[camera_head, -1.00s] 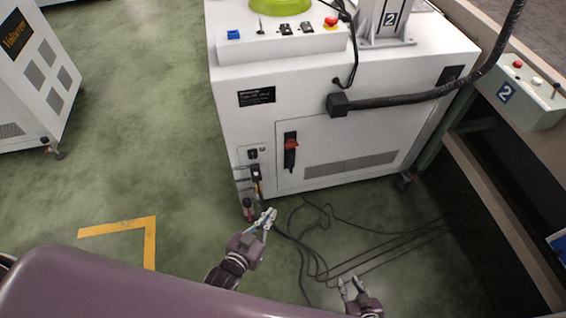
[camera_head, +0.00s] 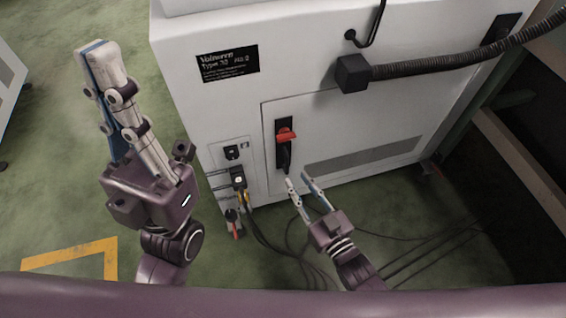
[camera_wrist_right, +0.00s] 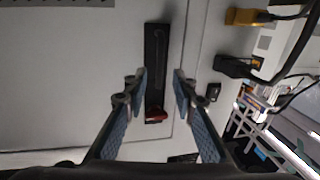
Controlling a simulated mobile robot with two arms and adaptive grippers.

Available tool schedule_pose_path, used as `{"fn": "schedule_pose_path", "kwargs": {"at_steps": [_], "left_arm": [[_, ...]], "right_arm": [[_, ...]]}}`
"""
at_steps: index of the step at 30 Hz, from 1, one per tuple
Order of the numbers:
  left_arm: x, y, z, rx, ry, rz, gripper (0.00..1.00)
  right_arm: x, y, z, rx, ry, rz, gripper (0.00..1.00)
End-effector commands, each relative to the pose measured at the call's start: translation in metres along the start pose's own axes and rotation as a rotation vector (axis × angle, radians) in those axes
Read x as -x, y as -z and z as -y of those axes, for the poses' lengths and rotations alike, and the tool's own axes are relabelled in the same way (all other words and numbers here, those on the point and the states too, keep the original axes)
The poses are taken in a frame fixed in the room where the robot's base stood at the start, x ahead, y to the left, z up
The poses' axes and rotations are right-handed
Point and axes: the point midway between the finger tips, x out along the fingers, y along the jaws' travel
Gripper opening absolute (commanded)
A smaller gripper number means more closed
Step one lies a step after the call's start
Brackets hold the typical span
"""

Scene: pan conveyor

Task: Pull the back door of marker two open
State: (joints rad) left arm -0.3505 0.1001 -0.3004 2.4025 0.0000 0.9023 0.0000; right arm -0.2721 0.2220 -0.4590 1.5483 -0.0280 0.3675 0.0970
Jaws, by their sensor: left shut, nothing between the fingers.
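The white cabinet (camera_head: 200,110) has a back door (camera_head: 370,125) with a vent strip low on it. A black door handle (camera_head: 283,155) with a red part (camera_head: 286,135) sits near the door's left edge. The door looks closed. My right gripper (camera_head: 302,183) is open and empty just below the handle, apart from it in the head view. In the right wrist view, the black handle plate (camera_wrist_right: 157,60) and the red part (camera_wrist_right: 156,116) show between the open fingers (camera_wrist_right: 160,82). My left gripper (camera_head: 95,50) is raised at the left, shut and empty, away from the cabinet.
Left of the door is a panel with plugs (camera_head: 238,180) and cables. Black cables (camera_head: 265,238) lie on the green floor below. A thick black hose (camera_head: 460,65) leaves the cabinet at the upper right. A yellow floor line (camera_head: 70,255) is at the lower left.

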Motion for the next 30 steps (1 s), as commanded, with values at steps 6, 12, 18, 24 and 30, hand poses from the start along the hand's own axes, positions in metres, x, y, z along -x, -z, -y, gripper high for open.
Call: {"fn": "schedule_pose_path", "kwargs": {"at_steps": [6,12,18,24,30], "left_arm": [[0.011,-0.003,0.0,-0.001,-0.003,-0.006,0.0],[0.009,-0.005,0.0,-0.004,-0.013,-0.03,0.0],[0.005,-0.006,-0.001,-0.006,-0.019,-0.04,0.0],[0.004,-0.006,-0.001,-0.006,-0.019,-0.039,0.0],[0.004,-0.006,-0.001,-0.006,-0.019,-0.039,0.0]], "right_arm": [[-0.034,-0.001,-0.001,0.0,-0.001,-0.004,0.25],[-0.062,-0.001,0.0,0.0,-0.001,-0.001,0.25],[-0.073,0.0,0.0,-0.001,-0.001,0.001,0.25],[-0.073,0.0,0.0,0.0,-0.001,0.002,0.25],[-0.073,0.0,0.0,0.0,-0.001,0.002,0.05]]}}
